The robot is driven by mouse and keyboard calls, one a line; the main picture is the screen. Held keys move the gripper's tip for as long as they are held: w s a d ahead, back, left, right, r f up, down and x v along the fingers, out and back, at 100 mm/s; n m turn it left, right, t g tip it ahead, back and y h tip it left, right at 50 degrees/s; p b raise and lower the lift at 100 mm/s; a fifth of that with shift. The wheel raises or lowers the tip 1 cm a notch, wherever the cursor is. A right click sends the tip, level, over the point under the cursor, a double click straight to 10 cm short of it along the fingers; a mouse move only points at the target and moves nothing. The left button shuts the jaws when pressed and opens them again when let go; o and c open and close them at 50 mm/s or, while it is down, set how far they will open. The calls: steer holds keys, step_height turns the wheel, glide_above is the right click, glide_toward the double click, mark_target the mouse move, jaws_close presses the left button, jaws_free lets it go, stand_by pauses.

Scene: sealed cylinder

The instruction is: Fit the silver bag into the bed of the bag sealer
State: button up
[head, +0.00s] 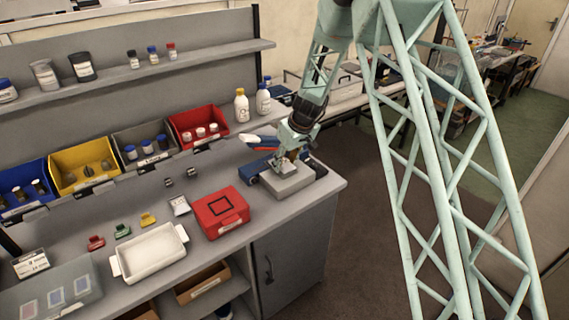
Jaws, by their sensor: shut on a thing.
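The bag sealer (290,184) is a low pale-grey and blue device near the right end of the bench. My gripper (285,163) points down over it, shut on a small pale-silver thing that looks like the silver bag (287,169). The bag is at the top of the sealer, mostly hidden by the fingers. I cannot tell from this view whether it rests in the bed or is held just above it.
A red case (221,213) stands left of the sealer, with a white tray (150,252) beyond it. Colored bins (198,126) line the back. White bottles (241,106) stand behind the sealer. The bench edge is close on the right.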

steer(key=shift+f+b, duration=0.35)
steer(key=shift+b, duration=0.1)
steer(key=o, duration=0.8)
steer(key=shift+o, duration=0.2)
steer(key=shift+r+p, duration=0.3)
steer(key=shift+p, duration=0.15)
steer(key=shift+r, duration=0.4)
steer(key=v, duration=1.1)
steer(key=shift+r, duration=0.15)
steer(key=shift+s+d+r, duration=0.1)
